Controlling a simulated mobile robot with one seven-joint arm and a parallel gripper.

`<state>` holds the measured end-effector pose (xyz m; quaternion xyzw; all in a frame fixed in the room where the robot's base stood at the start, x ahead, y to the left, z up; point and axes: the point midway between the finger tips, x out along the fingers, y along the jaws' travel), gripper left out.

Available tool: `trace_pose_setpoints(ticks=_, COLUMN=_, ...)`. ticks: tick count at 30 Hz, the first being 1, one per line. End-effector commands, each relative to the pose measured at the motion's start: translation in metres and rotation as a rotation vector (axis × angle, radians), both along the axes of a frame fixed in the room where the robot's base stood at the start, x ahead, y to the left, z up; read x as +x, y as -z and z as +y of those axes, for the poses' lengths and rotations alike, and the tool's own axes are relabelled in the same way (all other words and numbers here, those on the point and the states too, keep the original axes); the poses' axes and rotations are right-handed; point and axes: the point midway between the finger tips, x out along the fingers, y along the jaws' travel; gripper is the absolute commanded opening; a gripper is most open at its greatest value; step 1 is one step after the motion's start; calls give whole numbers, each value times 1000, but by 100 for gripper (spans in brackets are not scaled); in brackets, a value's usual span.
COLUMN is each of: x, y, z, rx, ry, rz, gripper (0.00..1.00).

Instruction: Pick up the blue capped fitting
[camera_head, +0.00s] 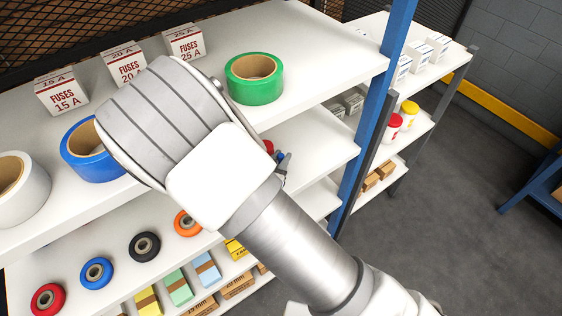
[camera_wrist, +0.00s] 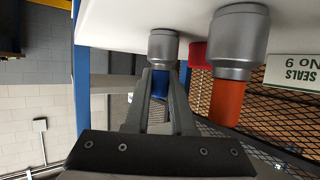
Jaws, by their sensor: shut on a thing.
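The blue capped fitting, a grey metal body with a blue cap, shows in the wrist view (camera_wrist: 163,46), where the picture is upside down. My gripper (camera_wrist: 161,80) is shut on its blue cap, one finger on each side. The grey base is at the white shelf surface; I cannot tell whether it still touches. In the head view my arm hides most of this, and only a small blue bit of the fitting (camera_head: 281,156) shows by my gripper (camera_head: 283,164).
A fitting with an orange cap (camera_wrist: 226,102) stands close beside it, with a red object (camera_wrist: 197,54) behind. A box marked SEALS (camera_wrist: 293,73) is at the right. In the head view a blue post (camera_head: 378,100) stands right of the gripper, and the shelf above holds a green tape roll (camera_head: 254,91).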

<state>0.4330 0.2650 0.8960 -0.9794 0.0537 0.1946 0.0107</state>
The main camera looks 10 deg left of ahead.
Motion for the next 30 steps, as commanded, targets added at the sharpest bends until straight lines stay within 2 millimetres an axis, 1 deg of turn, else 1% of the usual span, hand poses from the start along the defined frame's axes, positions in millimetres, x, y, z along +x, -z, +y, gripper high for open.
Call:
trace_pose_setpoints(ticks=5, x=0, y=-4, z=0, rx=1, ry=0, rz=-1, gripper=0)
trace_pose_setpoints(ticks=8, x=0, y=-11, z=0, rx=3, ry=1, rz=-1, gripper=0)
trace_pose_setpoints(ticks=11, x=0, y=-22, z=0, rx=4, ry=2, rz=-1, gripper=0)
trace_pose_setpoints(ticks=15, x=0, y=-46, z=-1, rx=5, ry=2, rz=-1, gripper=0)
trace_pose_setpoints(ticks=18, x=-12, y=-56, z=-24, rx=0, ry=2, rz=2, gripper=0)
trace_pose_setpoints(ticks=21, x=-21, y=-69, z=-41, rx=2, ry=2, rz=1, gripper=0)
trace_pose_setpoints(ticks=26, x=-33, y=-84, z=-65, rx=2, ry=2, rz=1, gripper=0)
trace_pose_setpoints(ticks=27, x=-36, y=-93, z=-73, rx=-1, ry=3, rz=1, gripper=0)
trace_pose_setpoints(ticks=30, x=-44, y=-103, z=-87, rx=-3, ry=1, rz=1, gripper=0)
